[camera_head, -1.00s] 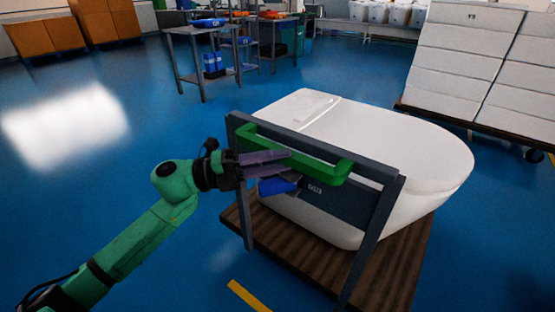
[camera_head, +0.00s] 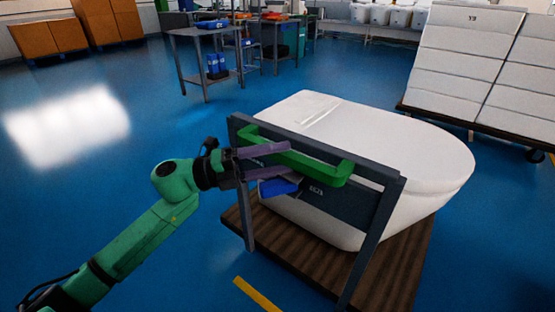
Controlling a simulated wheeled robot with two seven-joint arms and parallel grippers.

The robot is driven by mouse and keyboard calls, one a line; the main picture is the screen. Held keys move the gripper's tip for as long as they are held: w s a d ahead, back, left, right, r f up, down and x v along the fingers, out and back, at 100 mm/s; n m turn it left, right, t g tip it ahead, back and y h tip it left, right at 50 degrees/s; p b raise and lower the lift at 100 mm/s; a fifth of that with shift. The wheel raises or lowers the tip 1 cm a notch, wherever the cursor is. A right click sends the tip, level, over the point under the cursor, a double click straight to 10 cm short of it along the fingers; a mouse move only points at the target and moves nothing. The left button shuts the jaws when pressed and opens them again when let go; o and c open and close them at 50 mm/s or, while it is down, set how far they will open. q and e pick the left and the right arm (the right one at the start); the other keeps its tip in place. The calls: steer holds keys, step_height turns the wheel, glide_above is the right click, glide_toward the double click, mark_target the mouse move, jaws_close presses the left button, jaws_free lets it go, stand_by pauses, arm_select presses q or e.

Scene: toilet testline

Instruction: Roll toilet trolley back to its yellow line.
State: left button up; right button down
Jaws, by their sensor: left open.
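The toilet trolley is a low brown wooden platform (camera_head: 290,250) with a grey upright frame (camera_head: 376,230) on its near side. A green handle bar (camera_head: 315,166) runs along the frame's top. A white toilet (camera_head: 385,145) lies on the platform behind the frame. My left gripper (camera_head: 285,163) comes in from the left at the handle's left part, its purple fingers apart, one above and one below the bar. Whether they touch it I cannot tell. A short piece of yellow line (camera_head: 256,294) shows on the floor just in front of the platform. My right gripper is out of view.
A wheeled rack of stacked white boxes (camera_head: 461,60) stands at the back right. A grey worktable (camera_head: 205,32) with blue items stands at the back, and orange-brown boxes (camera_head: 48,38) stand at the far left. Blue floor is clear to the left.

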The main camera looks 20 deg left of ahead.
arm_select(q)
steer(key=shift+f, duration=0.15)
steer(key=shift+s+a+f, duration=0.1)
steer(key=shift+a+f, duration=0.05)
steer(key=shift+a, duration=0.15)
steer(key=v, duration=1.4)
steer(key=shift+b, duration=0.45)
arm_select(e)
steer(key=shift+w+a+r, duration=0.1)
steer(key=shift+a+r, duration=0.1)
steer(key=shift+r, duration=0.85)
